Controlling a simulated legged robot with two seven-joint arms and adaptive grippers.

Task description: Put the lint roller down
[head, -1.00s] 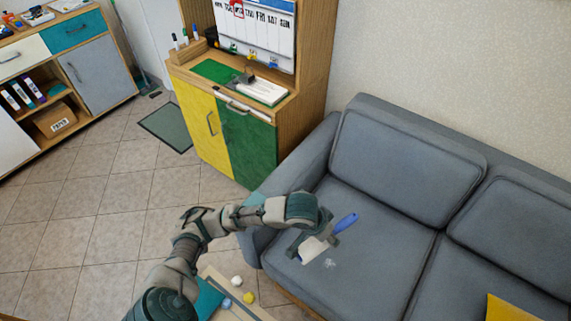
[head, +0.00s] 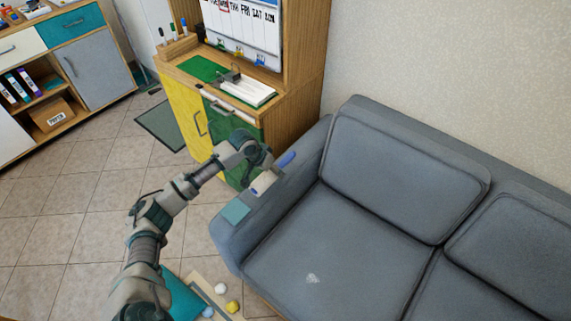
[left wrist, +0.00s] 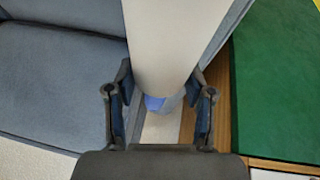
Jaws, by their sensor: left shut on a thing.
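The lint roller (head: 262,184) has a white roll and a blue handle. My left gripper (head: 270,168) is shut on it and holds it over the arm of the grey sofa (head: 290,190), near the cabinet. In the left wrist view, the pale roll (left wrist: 163,45) extends up from between the fingers of the left gripper (left wrist: 160,105), with a bit of blue handle showing below. I cannot tell whether the roller touches the sofa arm. My right gripper is not in view.
A light teal square (head: 236,211) lies on the front of the sofa arm. The yellow and green cabinet (head: 185,115) stands close behind my left arm. Several small balls (head: 232,306) lie on a low surface at the bottom.

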